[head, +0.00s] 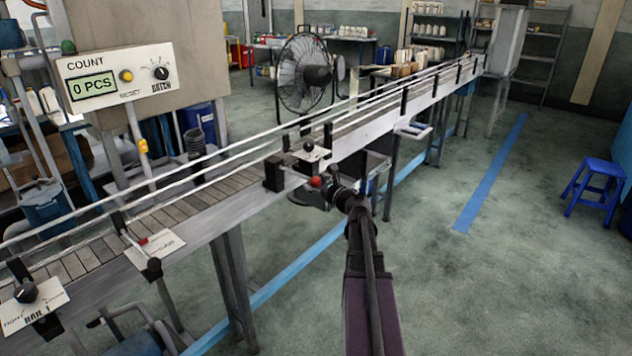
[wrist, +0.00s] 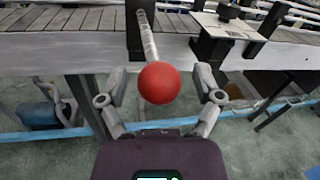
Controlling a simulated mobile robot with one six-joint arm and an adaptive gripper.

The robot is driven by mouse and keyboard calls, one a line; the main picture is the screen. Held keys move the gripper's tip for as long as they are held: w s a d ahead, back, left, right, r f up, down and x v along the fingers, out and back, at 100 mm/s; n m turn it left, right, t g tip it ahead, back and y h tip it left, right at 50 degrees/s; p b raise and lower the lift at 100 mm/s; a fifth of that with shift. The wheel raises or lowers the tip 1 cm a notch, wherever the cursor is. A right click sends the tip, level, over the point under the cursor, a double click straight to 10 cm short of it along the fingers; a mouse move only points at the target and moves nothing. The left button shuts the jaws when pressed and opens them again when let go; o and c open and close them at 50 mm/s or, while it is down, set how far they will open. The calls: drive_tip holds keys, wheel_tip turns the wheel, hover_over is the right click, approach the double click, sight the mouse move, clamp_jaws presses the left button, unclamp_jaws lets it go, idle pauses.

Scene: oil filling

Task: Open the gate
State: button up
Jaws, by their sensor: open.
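A red ball knob (wrist: 159,82) sits at the end of a pale rod (wrist: 148,38) that runs back to a black block (wrist: 133,32) on the conveyor's side. In the head view the red knob (head: 316,182) shows small beside the conveyor edge. My gripper (wrist: 160,78) is open, with one finger on each side of the knob and visible gaps between fingers and ball. My gripper also shows in the head view (head: 326,187), at the knob. I cannot make out a separate gate panel.
The slatted conveyor (head: 185,212) with pale guide rails runs from front left to back right. A control box (head: 115,83) reads "0 PCS". Another red-tipped lever (head: 143,241) is nearer. A fan (head: 304,75) stands behind; a blue stool (head: 595,183) stands right.

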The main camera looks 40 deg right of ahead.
drive_tip(key=s, duration=1.2)
drive_tip(key=shift+d, duration=0.4)
drive_tip(key=w+a+f+n+g+y+p, duration=0.2)
drive_tip(key=a+f+n+g+y, duration=0.15)
drive_tip(key=a+n, duration=0.6)
drive_tip(key=w+a+f+n+g+y+p, duration=0.25)
drive_tip(key=a+n+g, duration=0.3)
drive_tip(key=a, duration=0.75)
drive_tip(key=s+a+f+n+g+h+p, duration=0.1)
drive_tip(key=s+a+n+g+h+p, duration=0.5)
drive_tip(key=a+n, duration=0.9)
drive_tip(key=shift+s+a+f+n+g+h, duration=0.35)
drive_tip(key=shift+s+n+g+h, duration=0.25)
drive_tip(key=shift+s+n+g, duration=1.3)
